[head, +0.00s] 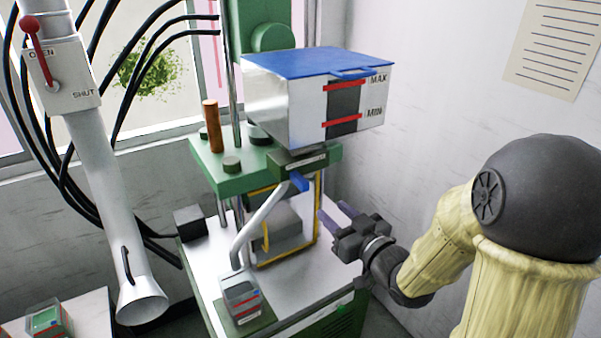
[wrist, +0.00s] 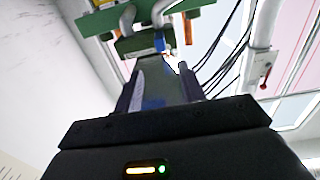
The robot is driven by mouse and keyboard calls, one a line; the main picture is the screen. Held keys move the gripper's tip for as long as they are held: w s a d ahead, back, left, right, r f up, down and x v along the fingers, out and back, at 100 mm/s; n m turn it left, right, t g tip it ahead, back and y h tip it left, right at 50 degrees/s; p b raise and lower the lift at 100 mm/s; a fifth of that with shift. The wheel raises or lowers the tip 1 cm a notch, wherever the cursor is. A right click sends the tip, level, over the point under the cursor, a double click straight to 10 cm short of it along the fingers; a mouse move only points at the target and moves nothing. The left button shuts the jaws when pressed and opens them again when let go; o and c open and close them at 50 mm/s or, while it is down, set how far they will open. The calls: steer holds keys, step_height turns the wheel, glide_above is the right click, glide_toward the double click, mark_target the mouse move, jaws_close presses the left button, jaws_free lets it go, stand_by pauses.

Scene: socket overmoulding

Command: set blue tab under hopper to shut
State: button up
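The hopper (head: 270,105) is a pale box with a blue lid and MAX and MIN marks, above the green press plate. The small blue tab (head: 300,181) hangs under it, below a labelled block (head: 302,161) at the top of the grey chute pipe (head: 258,222). In the wrist view the blue tab (wrist: 159,42) shows ahead, beyond the fingertips. My gripper (head: 334,212) is open and empty, lower and to the right of the tab, apart from it. In the wrist view my gripper (wrist: 160,72) has its fingers spread. The tab's label is too small to read.
A yellow-edged press frame (head: 317,215) stands just left of my gripper. A clear cup (head: 241,296) sits below the chute's end. At the left, a white pipe has a red lever (head: 37,50) by OPEN and SHUT. The wall is at the right.

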mark_target(306, 187)
steer(key=p+x, duration=0.7)
steer(key=x, duration=0.7)
steer(key=shift+w+a+p, duration=0.15)
steer(key=shift+p, duration=0.15)
jaws_close()
